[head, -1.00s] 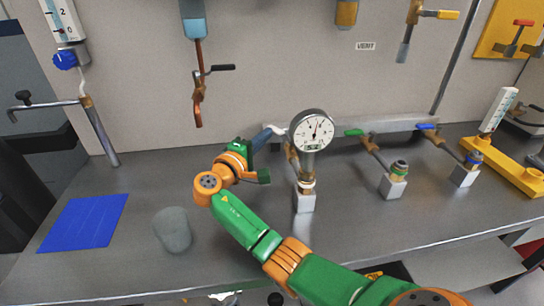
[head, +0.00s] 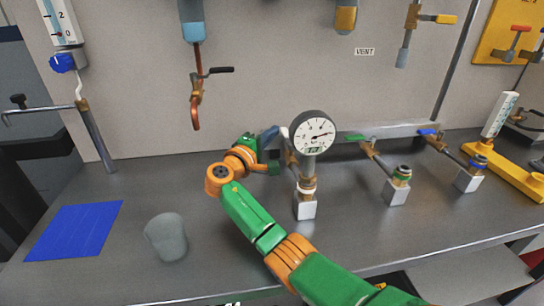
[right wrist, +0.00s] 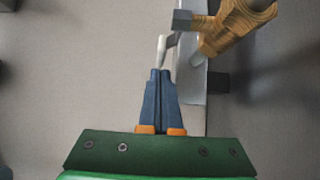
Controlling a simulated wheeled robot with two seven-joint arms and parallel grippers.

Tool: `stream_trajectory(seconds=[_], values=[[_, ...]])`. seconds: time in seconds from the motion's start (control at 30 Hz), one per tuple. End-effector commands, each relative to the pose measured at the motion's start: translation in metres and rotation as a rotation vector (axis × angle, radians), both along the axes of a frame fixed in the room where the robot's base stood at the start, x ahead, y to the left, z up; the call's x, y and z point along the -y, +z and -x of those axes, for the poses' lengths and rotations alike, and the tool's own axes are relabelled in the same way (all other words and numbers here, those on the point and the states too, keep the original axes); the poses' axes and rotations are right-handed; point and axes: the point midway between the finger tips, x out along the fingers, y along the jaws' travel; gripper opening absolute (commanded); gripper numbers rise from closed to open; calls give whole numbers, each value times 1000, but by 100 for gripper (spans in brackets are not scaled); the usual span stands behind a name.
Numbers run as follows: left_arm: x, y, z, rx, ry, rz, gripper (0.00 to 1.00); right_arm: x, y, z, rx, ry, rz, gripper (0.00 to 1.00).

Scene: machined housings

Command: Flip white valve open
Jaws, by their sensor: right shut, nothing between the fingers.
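The white valve handle (head: 285,133) shows just left of the pressure gauge (head: 313,133), which partly hides the brass valve behind it. In the right wrist view the white handle (right wrist: 164,48) is a bent lever beside the brass valve body (right wrist: 232,25). My right gripper (head: 274,131) is at the handle's left side, its blue fingers shut with nothing between them. In the right wrist view the closed fingertips (right wrist: 160,73) lie right by the handle's lower end. I cannot tell whether they touch it. My left gripper is not in view.
A green-handled valve (head: 372,148) and a blue-handled valve (head: 445,146) stand to the right. A grey cup (head: 167,237) and a blue mat (head: 75,232) lie on the left of the bench. A copper pipe with a black lever (head: 222,70) hangs above.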

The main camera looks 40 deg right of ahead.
Motion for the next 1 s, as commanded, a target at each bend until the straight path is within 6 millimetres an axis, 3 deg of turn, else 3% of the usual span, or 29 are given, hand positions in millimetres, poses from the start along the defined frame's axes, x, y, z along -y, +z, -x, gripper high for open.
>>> stream_trajectory(seconds=[0.6,1.0], values=[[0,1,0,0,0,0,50,0,1,0,-1,0,0,0],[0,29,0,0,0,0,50,-56,2,25,-1,2,0,0]])
